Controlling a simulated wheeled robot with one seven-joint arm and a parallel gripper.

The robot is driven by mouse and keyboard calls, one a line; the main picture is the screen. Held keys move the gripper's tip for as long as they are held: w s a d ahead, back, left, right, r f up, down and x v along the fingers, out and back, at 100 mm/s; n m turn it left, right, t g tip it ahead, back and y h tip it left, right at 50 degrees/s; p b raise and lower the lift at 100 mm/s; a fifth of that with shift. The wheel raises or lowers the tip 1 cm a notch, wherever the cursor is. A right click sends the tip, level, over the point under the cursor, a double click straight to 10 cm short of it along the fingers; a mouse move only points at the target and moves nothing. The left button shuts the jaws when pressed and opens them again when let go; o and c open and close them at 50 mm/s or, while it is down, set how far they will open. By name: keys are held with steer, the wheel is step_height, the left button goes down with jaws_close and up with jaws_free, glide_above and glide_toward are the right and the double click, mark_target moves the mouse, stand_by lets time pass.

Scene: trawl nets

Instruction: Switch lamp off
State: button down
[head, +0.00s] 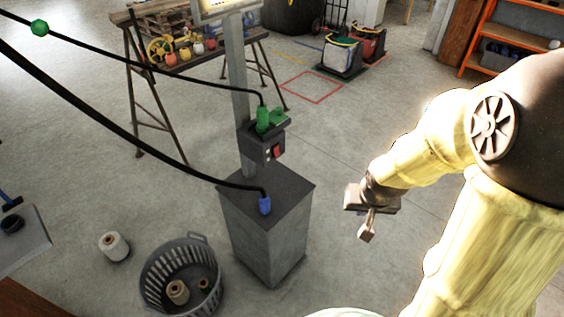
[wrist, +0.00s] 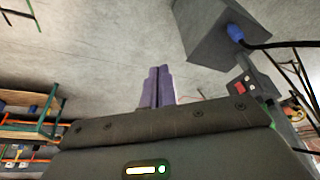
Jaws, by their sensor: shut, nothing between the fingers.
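The lamp (head: 214,8) is lit at the top of a grey post (head: 238,75), cut by the upper edge of the head view. A dark switch box (head: 262,150) with a red switch (head: 277,152) sits low on the post. The box and its red switch (wrist: 244,90) also show in the wrist view, at the right. My gripper (head: 367,232) is shut and empty, to the right of the box and lower in the head view, clearly apart from it. Its closed fingers (wrist: 157,85) point away in the wrist view.
A green plug (head: 264,120) with a black cable sits at the box's top. A blue plug (head: 265,205) joins a cable to the grey pedestal (head: 262,240). A grey basket (head: 160,265) and a spool (head: 114,246) stand left. Floor between gripper and pedestal looks clear.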

steer(key=w+a+f+m+t+y+b, duration=0.1)
steer(key=w+a+f+m+t+y, duration=0.1)
steer(key=w, duration=0.5)
steer(key=w+a+f+m+t+y+b, duration=0.1)
steer(key=w+a+f+m+t+y, duration=0.1)
steer(key=w+a+f+y, duration=0.3)
steer(key=w+a+f+m+t+y+b, duration=0.1)
steer(key=w+a+f+m+y, duration=0.2)
steer(key=w, duration=0.7)
step_height(320, 180, down, 3)
steer(key=y, duration=0.2)
steer(key=shift+w+a+f+t+y, duration=0.15)
steer(key=shift+a+t+y, duration=0.15)
steer(key=shift+t, duration=0.1)
steer(key=shift+w, duration=0.15)
steer(key=p, duration=0.3)
glide_toward(276, 151)
steer(key=w+a+f, duration=0.3)
steer(key=a+f, duration=0.1)
steer(key=a, duration=0.1)
steer(key=shift+w+a, duration=0.1)
steer(key=shift+w, duration=0.1)
steer(key=shift+f+b, duration=0.2)
steer(key=shift+b, duration=0.1)
